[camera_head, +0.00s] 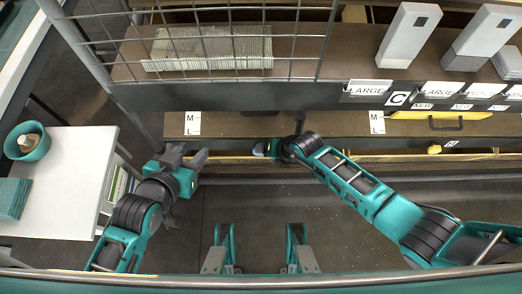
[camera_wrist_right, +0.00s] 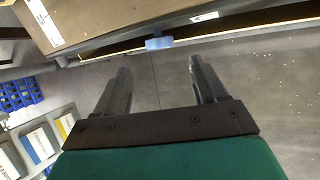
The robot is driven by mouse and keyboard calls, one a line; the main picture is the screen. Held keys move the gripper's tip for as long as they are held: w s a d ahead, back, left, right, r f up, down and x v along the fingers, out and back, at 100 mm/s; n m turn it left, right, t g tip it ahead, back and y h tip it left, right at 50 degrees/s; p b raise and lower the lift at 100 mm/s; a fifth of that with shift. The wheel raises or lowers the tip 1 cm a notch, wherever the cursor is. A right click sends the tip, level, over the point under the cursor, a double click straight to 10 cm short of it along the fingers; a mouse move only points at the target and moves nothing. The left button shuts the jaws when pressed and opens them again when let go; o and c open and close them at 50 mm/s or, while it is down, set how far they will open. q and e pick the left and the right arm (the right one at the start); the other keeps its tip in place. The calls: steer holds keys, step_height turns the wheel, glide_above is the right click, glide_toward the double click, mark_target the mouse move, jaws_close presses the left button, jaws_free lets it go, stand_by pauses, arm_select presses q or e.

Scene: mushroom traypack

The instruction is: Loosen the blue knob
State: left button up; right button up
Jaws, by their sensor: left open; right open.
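The blue knob (camera_wrist_right: 160,42) shows in the right wrist view, on the dark edge of the rack. My right gripper (camera_wrist_right: 160,68) is open and empty, with its two dark fingers pointing toward the knob. The knob lies just beyond the fingertips in the picture, between their lines, and is not between the fingers. In the head view my right arm reaches to the lower shelf edge, and its wrist hides most of that spot. My left gripper (camera_head: 188,158) is open and empty at the left of the head view, between the white table and the rack, away from the knob.
A yellow knob (camera_head: 434,149) sits farther right. A white table (camera_head: 65,185) with a teal bowl (camera_head: 40,148) stands left. The floor (camera_head: 260,210) is clear in the middle.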

steer(key=b+x, duration=0.5)
steer(key=x, duration=0.4)
steer(key=shift+w+a+f, duration=0.1)
steer(key=shift+f, duration=0.05)
steer(key=shift+c, duration=0.5)
steer(key=c, duration=1)
steer(key=shift+o, duration=0.2)
